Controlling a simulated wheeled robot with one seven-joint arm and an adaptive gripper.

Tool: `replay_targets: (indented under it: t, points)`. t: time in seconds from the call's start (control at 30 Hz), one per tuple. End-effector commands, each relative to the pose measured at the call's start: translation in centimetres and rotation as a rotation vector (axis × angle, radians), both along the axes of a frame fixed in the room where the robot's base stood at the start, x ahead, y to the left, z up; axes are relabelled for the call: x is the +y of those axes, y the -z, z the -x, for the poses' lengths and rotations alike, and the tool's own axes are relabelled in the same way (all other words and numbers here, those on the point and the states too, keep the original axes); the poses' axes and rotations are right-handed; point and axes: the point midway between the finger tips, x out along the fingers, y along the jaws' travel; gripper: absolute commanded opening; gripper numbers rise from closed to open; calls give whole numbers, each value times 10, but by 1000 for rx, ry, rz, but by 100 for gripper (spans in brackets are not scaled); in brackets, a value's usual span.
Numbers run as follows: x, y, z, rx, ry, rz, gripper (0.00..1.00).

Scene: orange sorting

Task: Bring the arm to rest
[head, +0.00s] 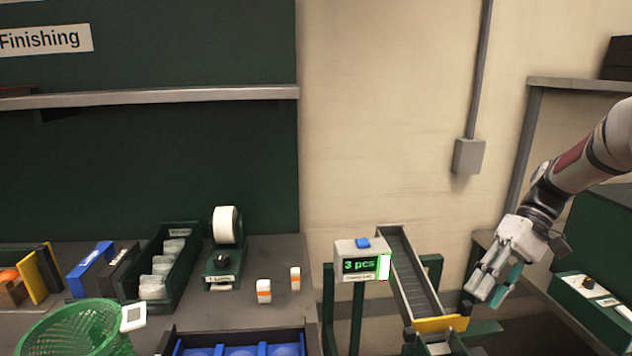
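My gripper (492,283) hangs at the right of the head view, at the end of my arm, with its fingers pointing down and to the left. It is in the air to the right of the sloped chute (412,275). One fingertip part looks teal, the rest pale grey. I see nothing clearly held in it. The gap between the fingers is too small to judge from this angle.
The workbench (235,305) holds a label dispenser (222,250), two small orange-banded bottles, bins and a green basket (75,330). A green panel unit (590,300) stands right of my gripper.

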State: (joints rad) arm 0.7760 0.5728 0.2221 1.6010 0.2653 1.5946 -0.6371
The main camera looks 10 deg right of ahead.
Motion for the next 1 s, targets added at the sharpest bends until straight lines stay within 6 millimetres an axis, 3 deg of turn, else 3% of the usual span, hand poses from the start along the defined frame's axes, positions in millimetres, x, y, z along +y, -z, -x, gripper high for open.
replay_targets:
  t: [0.03,0.2,0.5,0.73,1.0]
  points:
    - [16,-15,5,-6,-14,58,35]
    - [56,-49,25,-36,-26,233,35]
    - [116,-93,79,-171,-10,484,35]
    - [147,-110,129,-326,29,611,35]
    - [169,-110,182,-531,89,670,35]
